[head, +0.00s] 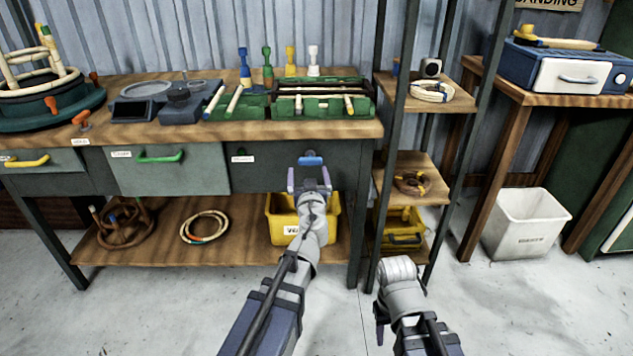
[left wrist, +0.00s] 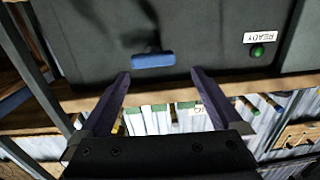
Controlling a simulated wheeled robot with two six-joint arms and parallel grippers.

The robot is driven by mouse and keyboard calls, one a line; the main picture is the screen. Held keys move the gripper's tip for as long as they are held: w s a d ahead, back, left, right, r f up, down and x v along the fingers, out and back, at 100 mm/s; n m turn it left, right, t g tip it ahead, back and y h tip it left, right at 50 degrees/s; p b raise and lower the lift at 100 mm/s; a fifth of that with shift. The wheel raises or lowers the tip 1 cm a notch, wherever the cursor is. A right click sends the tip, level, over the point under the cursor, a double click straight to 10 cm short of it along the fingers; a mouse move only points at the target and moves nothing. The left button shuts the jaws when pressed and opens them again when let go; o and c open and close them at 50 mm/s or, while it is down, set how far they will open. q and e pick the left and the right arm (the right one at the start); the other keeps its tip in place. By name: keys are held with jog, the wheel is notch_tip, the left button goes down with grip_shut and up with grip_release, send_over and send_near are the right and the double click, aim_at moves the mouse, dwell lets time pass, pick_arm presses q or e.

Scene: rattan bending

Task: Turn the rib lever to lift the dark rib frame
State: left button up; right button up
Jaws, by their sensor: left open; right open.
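A blue handle (head: 311,160) sits on the dark front panel under the bench top. It also shows in the left wrist view (left wrist: 153,61) on a short dark stem. My left gripper (head: 309,180) is open in front of it, with the handle just beyond and between the fingertips (left wrist: 161,78); I see no grip on it. A dark rib frame (head: 318,86) appears to lie over the green holders on the bench. I cannot tell which part is the rib lever. My right gripper (head: 380,318) is low, partly hidden by its own wrist, away from the bench.
A round stand with rattan hoops (head: 45,100) and orange levers (head: 82,118) is at the bench's left. A yellow bin (head: 290,222) is below the bench. A shelf rack post (head: 386,150) stands right of the left gripper. The floor in front is clear.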

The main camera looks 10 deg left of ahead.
aim_at(311, 163)
pick_arm(q)
jog(key=shift+h, duration=0.3)
jog(key=shift+d+f+x, duration=0.1)
jog(key=shift+d+x, duration=0.1)
jog(key=shift+x, duration=1.7)
jog(key=shift+d+f+x, duration=0.1)
jog(key=shift+d+x, duration=0.05)
jog(key=shift+x, duration=1.75)
pick_arm(e)
jog(key=shift+s+d+f, duration=0.25)
jog(key=shift+s+f, duration=0.1)
jog(key=shift+f, duration=0.15)
pick_arm(q)
jog(key=c, duration=1.1)
